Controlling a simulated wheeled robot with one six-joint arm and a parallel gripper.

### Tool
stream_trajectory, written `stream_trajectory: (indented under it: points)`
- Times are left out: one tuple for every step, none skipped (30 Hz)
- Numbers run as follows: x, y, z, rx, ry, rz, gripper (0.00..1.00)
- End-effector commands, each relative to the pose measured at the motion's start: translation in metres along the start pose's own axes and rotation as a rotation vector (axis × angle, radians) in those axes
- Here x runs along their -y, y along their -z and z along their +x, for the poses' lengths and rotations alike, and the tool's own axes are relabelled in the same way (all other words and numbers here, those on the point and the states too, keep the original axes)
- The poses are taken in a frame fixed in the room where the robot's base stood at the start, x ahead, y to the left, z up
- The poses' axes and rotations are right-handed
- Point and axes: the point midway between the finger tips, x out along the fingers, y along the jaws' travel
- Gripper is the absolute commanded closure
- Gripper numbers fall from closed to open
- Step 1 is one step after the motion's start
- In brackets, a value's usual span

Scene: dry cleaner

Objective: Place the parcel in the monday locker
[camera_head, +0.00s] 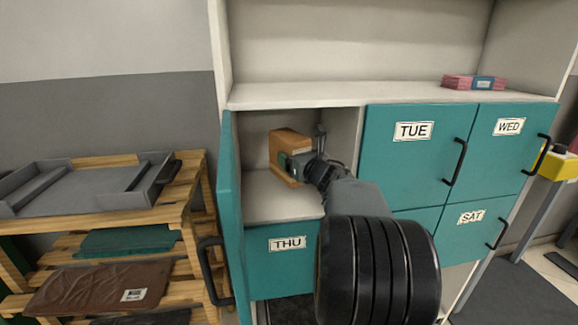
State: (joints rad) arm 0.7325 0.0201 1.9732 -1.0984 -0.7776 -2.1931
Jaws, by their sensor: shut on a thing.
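The parcel (287,146) is a small brown box. My gripper (294,164) is shut on it and holds it inside the open upper-left locker (268,208). That locker's teal door (229,200) is swung open to the left, and its label is not in view. The locker is directly left of TUE and above THU. Whether the parcel touches the locker floor is hard to tell. My arm covers part of the locker's right side and the fingers are partly hidden.
The TUE (405,150), WED (503,145), THU (275,262) and SAT (468,228) doors are shut. A pink bundle (474,82) lies on the shelf above. A wooden rack (187,190) with a grey tray (85,186) and folded garments stands close by on the left.

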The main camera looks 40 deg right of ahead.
Motion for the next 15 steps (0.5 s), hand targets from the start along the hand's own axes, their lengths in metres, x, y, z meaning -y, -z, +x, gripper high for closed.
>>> stream_trajectory:
  points:
    - [0.006, -0.002, 0.015, 0.000, -0.002, 0.001, 0.62]
    - [0.009, -0.002, 0.022, 0.001, -0.002, 0.001, 0.62]
    - [0.012, -0.002, 0.032, 0.001, -0.003, 0.001, 0.62]
    - [0.016, -0.002, 0.039, 0.001, -0.002, 0.001, 0.62]
    - [0.018, -0.002, 0.045, 0.001, -0.002, 0.001, 0.62]
    - [0.022, -0.002, 0.054, 0.001, -0.001, 0.000, 0.62]
    - [0.024, -0.002, 0.059, 0.001, -0.001, 0.000, 0.62]
    - [0.027, -0.002, 0.065, 0.001, -0.001, 0.000, 0.62]
    - [0.029, -0.002, 0.071, 0.002, -0.002, 0.000, 0.62]
    - [0.031, -0.002, 0.076, 0.002, -0.002, 0.000, 0.62]
    - [0.032, -0.002, 0.080, 0.002, -0.002, 0.000, 0.62]
    - [0.032, 0.008, 0.078, 0.000, -0.001, 0.001, 0.62]
    - [0.032, 0.011, 0.077, 0.001, -0.001, 0.001, 0.62]
    - [0.032, 0.013, 0.077, 0.001, 0.000, 0.002, 0.62]
    - [0.032, 0.016, 0.077, 0.001, 0.000, 0.000, 0.62]
